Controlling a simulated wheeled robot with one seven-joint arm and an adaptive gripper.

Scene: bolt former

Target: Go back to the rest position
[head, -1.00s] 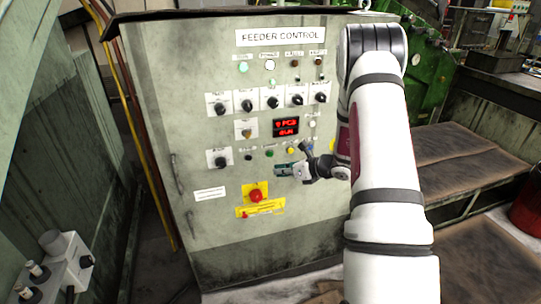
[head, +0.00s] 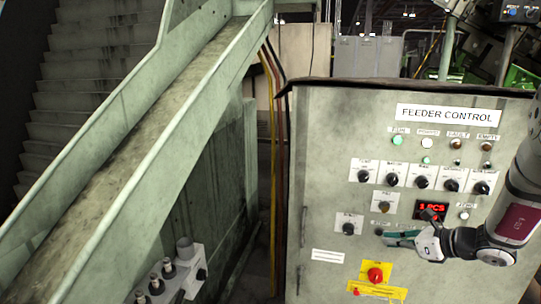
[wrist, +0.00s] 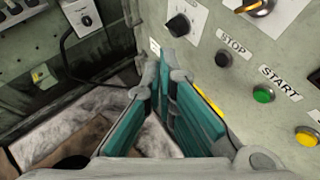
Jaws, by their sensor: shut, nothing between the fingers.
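My gripper (head: 388,239) is in front of the lower part of the grey feeder control cabinet (head: 325,130) in the head view, with its teal fingers pointing left. In the wrist view my gripper (wrist: 166,62) shows its fingers together with nothing between them. The black stop button (wrist: 223,58), green start button (wrist: 263,95) and a yellow button (wrist: 307,136) are to its right, apart from the fingers. In the head view my gripper and arm hide part of the button row.
A red emergency button (head: 375,274) on a yellow plate is just below my gripper. The red display (head: 431,210) reads 1 PCS. A sloping pale green chute (head: 150,120) and a small switch box (head: 190,275) stand to the left.

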